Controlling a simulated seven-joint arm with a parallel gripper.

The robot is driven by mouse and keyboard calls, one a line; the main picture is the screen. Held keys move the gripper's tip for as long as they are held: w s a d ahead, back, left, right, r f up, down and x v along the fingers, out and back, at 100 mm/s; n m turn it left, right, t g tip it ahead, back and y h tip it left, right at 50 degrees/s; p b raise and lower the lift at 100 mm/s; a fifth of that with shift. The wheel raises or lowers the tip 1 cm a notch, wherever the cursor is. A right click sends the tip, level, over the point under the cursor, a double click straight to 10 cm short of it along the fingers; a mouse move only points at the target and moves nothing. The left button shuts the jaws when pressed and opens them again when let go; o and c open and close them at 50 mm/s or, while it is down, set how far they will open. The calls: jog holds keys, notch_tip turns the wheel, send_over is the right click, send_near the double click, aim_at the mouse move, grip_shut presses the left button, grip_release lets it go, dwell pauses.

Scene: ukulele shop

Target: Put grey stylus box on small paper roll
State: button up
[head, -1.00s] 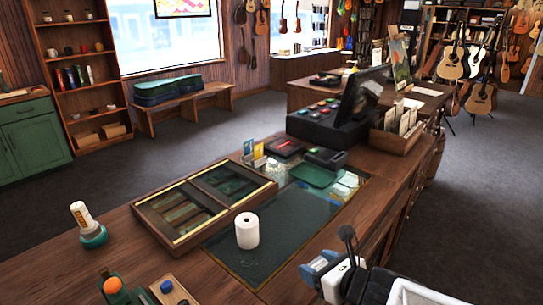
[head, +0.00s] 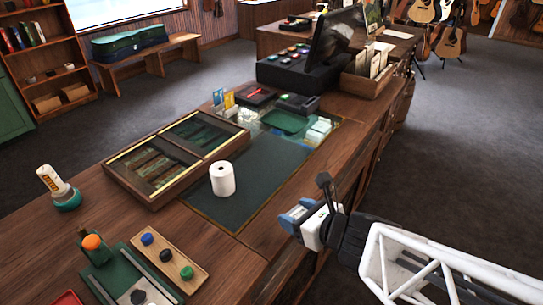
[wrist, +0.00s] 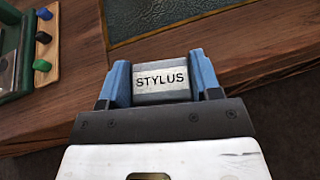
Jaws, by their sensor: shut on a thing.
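The grey stylus box (wrist: 162,80), with a white label reading "STYLUS", is held between the blue fingers of my gripper (wrist: 160,82) in the wrist view. In the head view my gripper (head: 297,217) is at the counter's right front edge, and the box is not clearly visible there. The small white paper roll (head: 222,180) stands upright on the dark mat (head: 250,195). My gripper is to the right of the roll and nearer the camera, apart from it. The roll is not in the wrist view.
A wooden display case (head: 165,165) lies just left of the roll. The mat right of the roll is clear.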

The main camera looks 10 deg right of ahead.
jog(key=shift+w+a+r+n+y, duration=0.25)
jog(key=shift+a+r+n+y, duration=0.05)
jog(key=shift+a+r+y, duration=0.1)
jog(key=w+a+r+n+g+y, duration=0.3)
jog(key=a+r+n+g, duration=0.3)
jog(key=a, duration=0.3)
jog(key=shift+a+r+y, duration=0.4)
jog(key=shift+r+y, duration=0.25)
jog(key=shift+y, duration=0.05)
jog(key=shift+w, duration=0.15)
send_over(221, 169)
jog(key=shift+w+f, duration=0.1)
jog(key=shift+f, duration=0.7)
jog(key=shift+f, duration=1.7)
